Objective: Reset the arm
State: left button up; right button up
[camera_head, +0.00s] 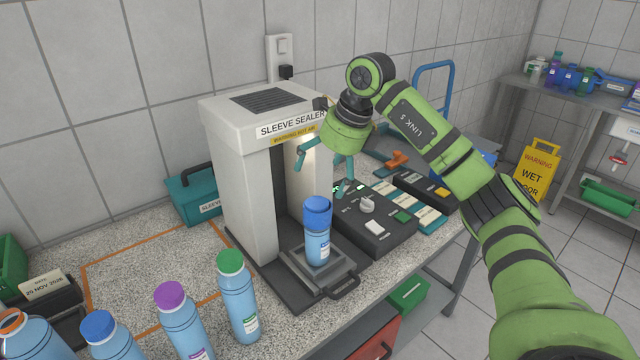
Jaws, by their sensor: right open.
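My right arm comes in from the lower right and bends at an elbow high in the middle. My right gripper (322,170) is teal, points down, and is open and empty. It hangs beside the front opening of the sleeve sealer, above and behind a blue-capped bottle (318,247). My left gripper is not in view.
The sleeve sealer (240,170) stands close left of my gripper. A dark control box (375,235) lies at its right. Several bottles, including a green-capped one (238,300), stand along the front left. A yellow wet-floor sign (535,172) stands beyond the table.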

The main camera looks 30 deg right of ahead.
jog(key=v, duration=0.7)
jog(key=shift+r, duration=0.2)
jog(key=shift+s+f, duration=0.1)
jog(key=shift+s, duration=0.05)
